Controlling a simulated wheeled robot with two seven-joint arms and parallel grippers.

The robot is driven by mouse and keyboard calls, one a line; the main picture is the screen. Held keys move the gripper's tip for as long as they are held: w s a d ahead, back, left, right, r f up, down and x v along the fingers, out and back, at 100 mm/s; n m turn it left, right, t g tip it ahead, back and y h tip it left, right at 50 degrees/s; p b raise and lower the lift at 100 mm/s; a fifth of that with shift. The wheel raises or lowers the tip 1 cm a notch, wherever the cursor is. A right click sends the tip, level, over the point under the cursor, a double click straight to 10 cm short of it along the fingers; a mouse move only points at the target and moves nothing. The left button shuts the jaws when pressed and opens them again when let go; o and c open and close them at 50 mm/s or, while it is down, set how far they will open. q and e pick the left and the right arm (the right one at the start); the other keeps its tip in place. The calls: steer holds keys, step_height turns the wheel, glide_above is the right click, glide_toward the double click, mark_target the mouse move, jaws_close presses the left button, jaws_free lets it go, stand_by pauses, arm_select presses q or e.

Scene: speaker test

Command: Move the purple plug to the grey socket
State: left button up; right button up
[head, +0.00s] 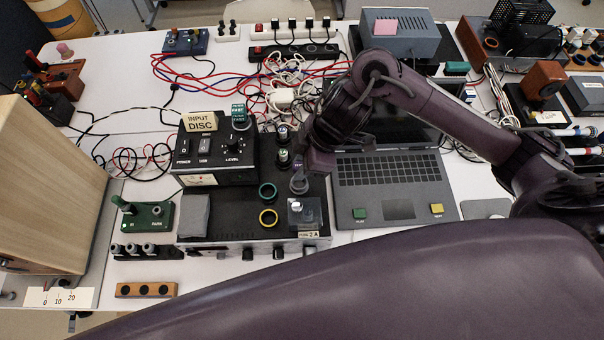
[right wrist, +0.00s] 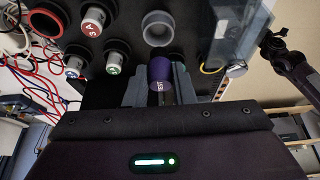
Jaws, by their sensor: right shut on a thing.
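The purple plug (right wrist: 160,72) is between the fingers of my right gripper (right wrist: 160,88), which is shut on it. Pale lettering shows on the plug's side. The grey socket (right wrist: 157,28) is a round open ring on the dark panel, just beyond the plug's tip in the right wrist view; the two look apart. In the head view the grey socket (head: 299,184) lies just below my right gripper (head: 312,163); how high the plug is above it I cannot tell. My left gripper is not in view.
Silver-topped plugs (head: 283,157) stand behind the grey socket. A clear block (head: 304,213) stands in front, a laptop (head: 390,180) to the right, and tangled cables (head: 285,95) behind.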

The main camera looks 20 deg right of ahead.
steer(key=shift+f, duration=0.35)
step_height(320, 180, down, 2)
steer(key=shift+f, duration=0.25)
steer(key=shift+f+b, duration=0.3)
steer(key=shift+f, duration=0.1)
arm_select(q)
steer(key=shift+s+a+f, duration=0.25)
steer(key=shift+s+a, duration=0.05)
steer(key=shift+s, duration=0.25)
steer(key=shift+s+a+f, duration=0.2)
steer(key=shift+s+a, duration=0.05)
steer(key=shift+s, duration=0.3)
arm_select(e)
steer(key=shift+f, duration=0.35)
steer(key=o, duration=0.9)
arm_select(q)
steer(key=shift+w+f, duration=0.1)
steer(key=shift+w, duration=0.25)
arm_select(e)
steer(key=shift+o, duration=0.2)
steer(key=shift+r, duration=0.1)
